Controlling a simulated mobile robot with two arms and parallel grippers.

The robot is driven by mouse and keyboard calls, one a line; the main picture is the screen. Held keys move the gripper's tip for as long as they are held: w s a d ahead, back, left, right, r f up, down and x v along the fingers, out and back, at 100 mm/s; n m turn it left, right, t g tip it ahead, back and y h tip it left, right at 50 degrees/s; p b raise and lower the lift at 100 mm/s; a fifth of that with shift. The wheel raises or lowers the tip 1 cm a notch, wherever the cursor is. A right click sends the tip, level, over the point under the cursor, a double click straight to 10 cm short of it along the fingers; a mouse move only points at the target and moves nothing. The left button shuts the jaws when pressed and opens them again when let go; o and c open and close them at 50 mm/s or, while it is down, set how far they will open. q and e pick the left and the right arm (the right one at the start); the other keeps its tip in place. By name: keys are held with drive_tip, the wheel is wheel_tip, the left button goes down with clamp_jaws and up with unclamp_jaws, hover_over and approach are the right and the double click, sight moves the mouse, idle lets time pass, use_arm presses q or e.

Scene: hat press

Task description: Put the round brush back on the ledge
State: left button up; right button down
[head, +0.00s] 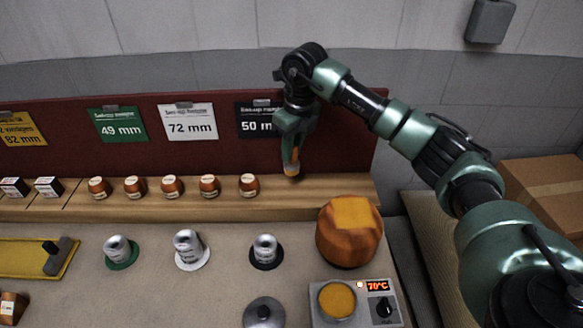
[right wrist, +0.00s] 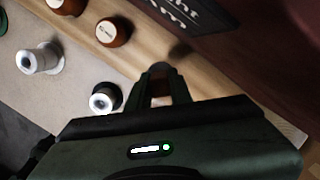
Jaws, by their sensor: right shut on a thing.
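My right gripper (head: 291,160) points down over the right part of the wooden ledge (head: 335,190) that runs along the dark red back board. It is shut on the round brush (head: 292,170), which is mostly hidden by the fingers; a small orange-tan part and a dark end show. In the right wrist view the fingers (right wrist: 161,80) hold a small dark piece of it. The ledge (right wrist: 215,85) lies beneath. I cannot tell whether the brush touches the ledge. My left gripper is in neither view.
Several brown-capped spools (head: 209,186) stand on the ledge to the left. Silver cylinders on round bases (head: 265,250), an orange rounded block (head: 349,232) and a heater reading 70°C (head: 384,307) are in front. The ledge's right end is bare.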

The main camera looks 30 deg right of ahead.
sight(292, 171)
wheel_tip(292, 171, down, 3)
drive_tip(key=shift+r, duration=0.1)
wheel_tip(292, 171, down, 4)
drive_tip(key=shift+f+p, duration=0.1)
drive_tip(key=shift+p, duration=0.45)
drive_tip(key=shift+f, duration=0.1)
drive_tip(key=shift+f, duration=0.1)
drive_tip(key=c, duration=1.3)
unclamp_jaws()
